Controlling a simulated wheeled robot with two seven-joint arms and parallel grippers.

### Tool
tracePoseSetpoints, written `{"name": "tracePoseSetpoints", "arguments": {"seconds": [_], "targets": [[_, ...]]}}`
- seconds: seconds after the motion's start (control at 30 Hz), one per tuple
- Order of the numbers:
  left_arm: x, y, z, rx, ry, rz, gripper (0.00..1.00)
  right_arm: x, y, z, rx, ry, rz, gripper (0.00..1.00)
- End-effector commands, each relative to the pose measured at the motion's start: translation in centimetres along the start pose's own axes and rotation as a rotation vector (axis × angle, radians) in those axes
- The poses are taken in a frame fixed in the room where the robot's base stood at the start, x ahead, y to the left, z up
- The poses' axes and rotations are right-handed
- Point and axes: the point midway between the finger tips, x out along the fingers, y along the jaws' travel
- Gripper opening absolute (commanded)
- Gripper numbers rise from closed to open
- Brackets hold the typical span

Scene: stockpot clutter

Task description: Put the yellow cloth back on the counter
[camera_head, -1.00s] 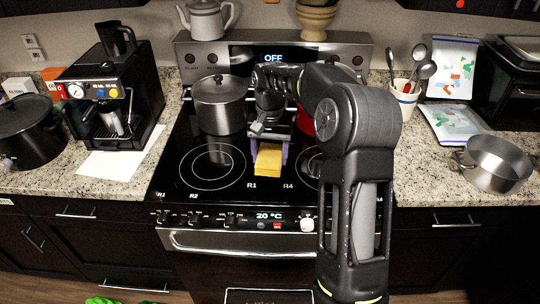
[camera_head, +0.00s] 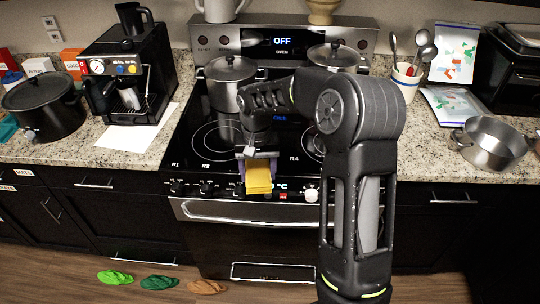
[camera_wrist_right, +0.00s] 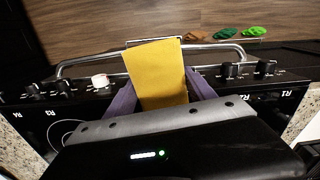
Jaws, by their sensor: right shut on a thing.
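The yellow cloth (camera_head: 258,178) is a folded strip held in my right gripper (camera_head: 257,170), in front of the stove's control panel. In the right wrist view the cloth (camera_wrist_right: 157,75) sticks out between the purple fingers of the right gripper (camera_wrist_right: 160,95), which is shut on it. The stone counter shows on both sides of the stove, its left part (camera_head: 60,152) and its right part (camera_head: 430,150). My left gripper is in neither view.
The black stove (camera_head: 205,135) bears a lidded pot (camera_head: 228,85) and another at the back right. A white sheet (camera_head: 137,130) lies before the coffee machine (camera_head: 128,70). A steel pan (camera_head: 490,145) stands on the right counter. Slippers (camera_head: 160,282) lie on the floor.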

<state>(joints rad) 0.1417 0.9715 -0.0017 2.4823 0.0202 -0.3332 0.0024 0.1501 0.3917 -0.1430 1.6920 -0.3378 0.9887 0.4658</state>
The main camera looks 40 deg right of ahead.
Motion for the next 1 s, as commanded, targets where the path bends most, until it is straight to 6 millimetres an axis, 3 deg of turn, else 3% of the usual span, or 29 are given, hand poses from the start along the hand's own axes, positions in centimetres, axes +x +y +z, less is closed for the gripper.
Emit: {"name": "tracePoseSetpoints", "arguments": {"seconds": [0.4, 0.63, 0.77, 0.8, 1.0], "targets": [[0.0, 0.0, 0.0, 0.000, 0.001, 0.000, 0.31, 8.3, -8.8, 7.2, -0.396, -0.004, 0.002, 0.19], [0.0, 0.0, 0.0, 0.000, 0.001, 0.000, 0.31, 11.8, -12.5, 10.1, -0.563, -0.003, 0.001, 0.19], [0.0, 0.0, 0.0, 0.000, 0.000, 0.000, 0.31, 11.9, -12.8, 10.2, -0.575, 0.003, 0.003, 0.19], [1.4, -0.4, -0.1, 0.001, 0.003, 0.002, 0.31, 13.6, -12.7, 10.2, -0.572, 0.000, 0.001, 0.19], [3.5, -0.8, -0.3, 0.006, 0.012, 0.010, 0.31, 15.8, -12.7, 10.1, -0.571, 0.000, 0.001, 0.19]]}}
